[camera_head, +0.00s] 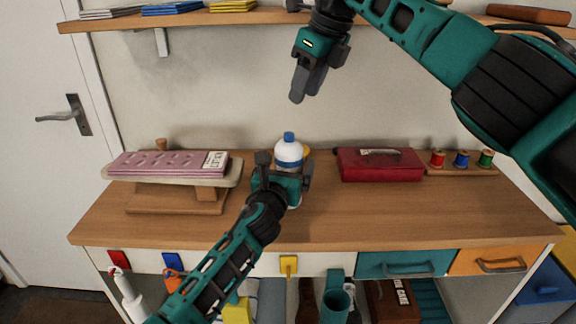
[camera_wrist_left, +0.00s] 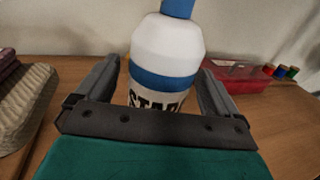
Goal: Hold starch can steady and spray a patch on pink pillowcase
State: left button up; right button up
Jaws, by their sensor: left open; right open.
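The starch can (camera_head: 289,152), white with a blue cap and blue band, stands upright on the wooden counter. My left gripper (camera_head: 284,165) is in front of it and open. In the left wrist view the can (camera_wrist_left: 165,52) stands between the two spread fingers (camera_wrist_left: 158,88), and part of its dark lettering shows above the gripper's palm. The pink pillowcase (camera_head: 165,164) lies folded on a small padded ironing board (camera_head: 228,175) at the left, with a white label on it. My right gripper (camera_head: 299,92) hangs above the counter, apart from everything and empty.
A red box (camera_head: 380,165) and a rack of thread spools (camera_head: 461,160) stand right of the can. A shelf (camera_head: 230,17) with folded cloths runs above. The counter's front (camera_head: 400,225) is clear. Drawers and hanging items are below.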

pick_arm(q)
jog(key=shift+c, duration=0.4)
jog(key=c, duration=1.3)
pick_arm(e)
grip_shut()
dwell(0.6)
dwell(0.4)
